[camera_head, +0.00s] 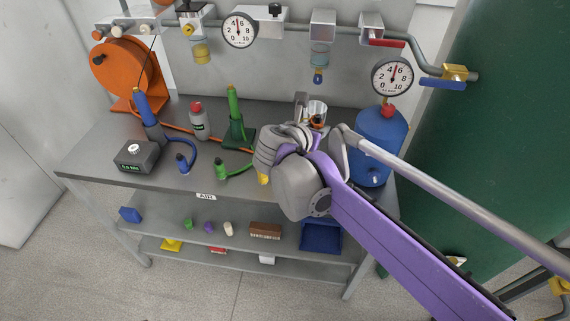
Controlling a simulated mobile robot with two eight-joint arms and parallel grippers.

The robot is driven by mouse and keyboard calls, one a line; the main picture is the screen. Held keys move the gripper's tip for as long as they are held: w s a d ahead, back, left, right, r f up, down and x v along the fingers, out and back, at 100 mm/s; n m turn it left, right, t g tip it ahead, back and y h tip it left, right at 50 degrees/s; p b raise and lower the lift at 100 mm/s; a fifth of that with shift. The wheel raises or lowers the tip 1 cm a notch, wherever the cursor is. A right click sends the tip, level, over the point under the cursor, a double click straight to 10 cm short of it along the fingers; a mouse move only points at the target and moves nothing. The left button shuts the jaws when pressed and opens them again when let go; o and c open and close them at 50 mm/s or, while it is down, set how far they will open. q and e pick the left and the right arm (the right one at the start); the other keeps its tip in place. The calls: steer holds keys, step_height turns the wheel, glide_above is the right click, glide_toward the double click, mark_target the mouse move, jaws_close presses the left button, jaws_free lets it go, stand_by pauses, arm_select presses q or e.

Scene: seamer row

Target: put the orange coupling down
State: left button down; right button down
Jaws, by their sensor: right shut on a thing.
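My right arm comes in from the right over the bench (95,160), and its wrist covers the bench's right middle part. My right gripper (308,117) is beyond the wrist, mostly hidden, and shut on the orange coupling (317,122), of which only a small orange and dark part shows. An orange hose (180,131) runs from the orange reel (121,72) along the bench and goes behind my wrist. I cannot tell whether the coupling touches the bench. My left gripper is not in view.
A blue tank (379,145) with a gauge stands close right of my wrist. A green holder (236,130), grey bottle (199,122), blue coupling (183,164), green coupling (222,173) and dark meter box (136,155) stand on the bench. Pipes and gauges line the wall.

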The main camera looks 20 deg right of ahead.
step_height(320, 180, down, 18)
steer(key=b, duration=0.3)
steer(key=shift+r, duration=0.25)
steer(key=c, duration=0.5)
jaws_free()
